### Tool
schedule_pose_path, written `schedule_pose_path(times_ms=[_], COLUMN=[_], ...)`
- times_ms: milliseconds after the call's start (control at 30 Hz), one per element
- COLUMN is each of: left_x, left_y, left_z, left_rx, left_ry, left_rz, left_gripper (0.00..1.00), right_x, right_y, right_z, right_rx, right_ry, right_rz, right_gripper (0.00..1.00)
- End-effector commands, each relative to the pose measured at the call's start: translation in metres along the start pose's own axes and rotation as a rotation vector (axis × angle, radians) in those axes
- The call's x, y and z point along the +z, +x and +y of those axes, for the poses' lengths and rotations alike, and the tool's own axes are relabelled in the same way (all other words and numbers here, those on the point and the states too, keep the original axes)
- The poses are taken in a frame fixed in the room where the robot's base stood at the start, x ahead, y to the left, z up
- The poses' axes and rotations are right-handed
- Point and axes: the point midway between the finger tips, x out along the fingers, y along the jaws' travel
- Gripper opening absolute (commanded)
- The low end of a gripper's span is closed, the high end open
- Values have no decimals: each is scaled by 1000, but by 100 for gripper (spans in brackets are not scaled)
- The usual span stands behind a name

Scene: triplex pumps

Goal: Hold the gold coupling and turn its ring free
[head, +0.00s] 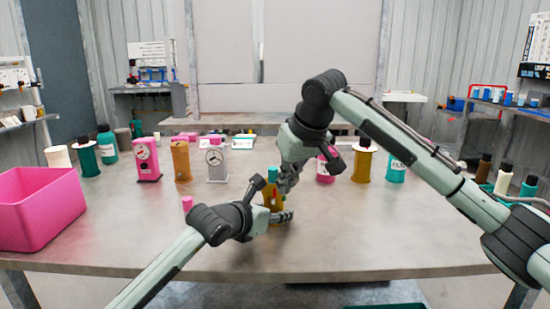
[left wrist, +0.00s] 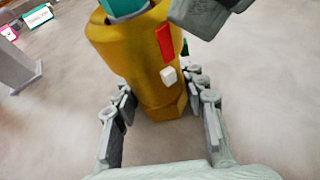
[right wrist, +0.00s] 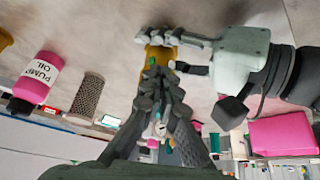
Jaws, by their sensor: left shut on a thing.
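The gold coupling (head: 274,196) stands upright on the table near its front middle. In the left wrist view its gold body (left wrist: 140,50) carries a red strip and a white square knob. A teal piece, seemingly the ring (left wrist: 124,8), tops it. My left gripper (head: 283,217) is shut on the low part of the body, one finger on each side (left wrist: 158,112). My right gripper (head: 284,186) is at the upper part, beside the teal piece. In the right wrist view its fingers (right wrist: 154,82) lie close together and partly hide the coupling (right wrist: 158,53); their grip is unclear.
A pink bin (head: 40,222) stands at the table's left. Pink and grey gauge blocks (head: 146,160), a brown cylinder (head: 181,162) and several bottles line the back. A small pink piece (head: 187,203) is left of my left gripper. The table front (head: 370,240) is clear.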

Motion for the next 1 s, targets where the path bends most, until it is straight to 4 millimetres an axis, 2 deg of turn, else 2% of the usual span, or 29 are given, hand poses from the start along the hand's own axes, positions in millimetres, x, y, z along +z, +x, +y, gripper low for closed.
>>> schedule_pose_path(times_ms=[33,400,800,1000], left_x=[1,2,1,1], left_y=[0,0,0,0], left_z=[-11,-9,-4,-3], left_rx=[-20,-17,-7,-5], left_ry=[4,3,1,1], left_rz=[-5,-5,-3,-3], left_gripper=[0,0,0,0], right_x=[-2,5,-17,-22], right_y=[1,-5,-46,-56], right_z=[-4,-4,-2,-2], right_rx=[-7,-6,-3,-3], right_ry=[-5,-4,-2,-2], right_rz=[6,5,4,1], right_gripper=[0,0,0,0])
